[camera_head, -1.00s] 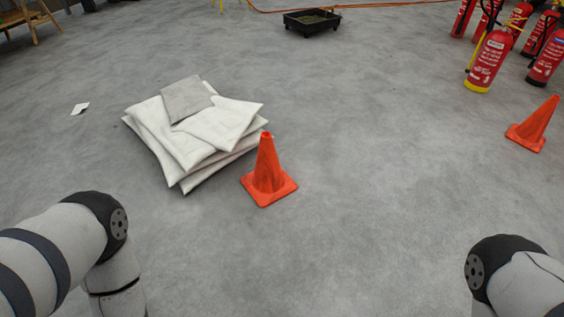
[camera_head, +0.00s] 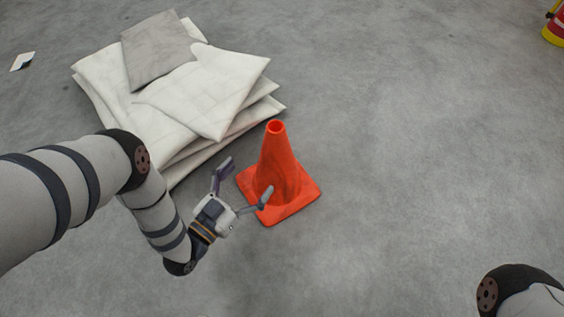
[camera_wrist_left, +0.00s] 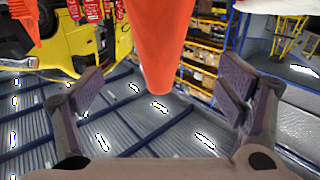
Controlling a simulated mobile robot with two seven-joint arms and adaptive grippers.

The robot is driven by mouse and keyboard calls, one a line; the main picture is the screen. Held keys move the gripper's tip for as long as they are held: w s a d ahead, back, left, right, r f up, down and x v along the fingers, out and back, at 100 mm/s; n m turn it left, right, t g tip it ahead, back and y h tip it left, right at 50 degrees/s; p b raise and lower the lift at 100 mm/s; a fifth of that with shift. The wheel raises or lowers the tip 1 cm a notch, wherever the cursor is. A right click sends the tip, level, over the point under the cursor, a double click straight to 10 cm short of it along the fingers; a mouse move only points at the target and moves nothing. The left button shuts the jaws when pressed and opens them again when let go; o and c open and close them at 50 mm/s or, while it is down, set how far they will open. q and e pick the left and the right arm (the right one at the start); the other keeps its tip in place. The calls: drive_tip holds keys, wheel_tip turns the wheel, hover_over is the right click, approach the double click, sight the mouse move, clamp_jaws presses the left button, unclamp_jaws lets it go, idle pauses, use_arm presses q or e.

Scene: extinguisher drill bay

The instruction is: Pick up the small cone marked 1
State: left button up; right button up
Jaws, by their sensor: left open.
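An orange cone (camera_head: 278,170) stands upright on its square base on the floor, beside a pile of white pads. I cannot make out a number on it. My left gripper (camera_head: 245,181) is open and empty, just left of the cone's lower body, its fingers spread toward it. In the left wrist view the cone (camera_wrist_left: 162,45) shows upside down between the two spread fingers of the left gripper (camera_wrist_left: 163,70). I see clear space between each finger and the cone. Only a link of my right arm shows at the bottom right; its gripper is out of view.
The stacked white pads (camera_head: 180,100), with a grey pad (camera_head: 160,48) on top, lie close behind and left of the cone. A small white card (camera_head: 22,61) lies at the far left. The floor right of the cone is clear. A red extinguisher's yellow base (camera_head: 554,35) shows at the top right.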

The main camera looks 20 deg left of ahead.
sight(268, 156)
use_arm(q)
drive_tip(key=b+x, duration=0.4)
drive_tip(key=x, duration=0.6)
drive_tip(key=shift+w+d, duration=0.15)
drive_tip(key=shift+w, duration=0.15)
drive_tip(key=shift+w+d+r+b, duration=0.15)
drive_tip(key=shift+w+b, duration=0.15)
drive_tip(key=shift+w, duration=0.15)
clamp_jaws()
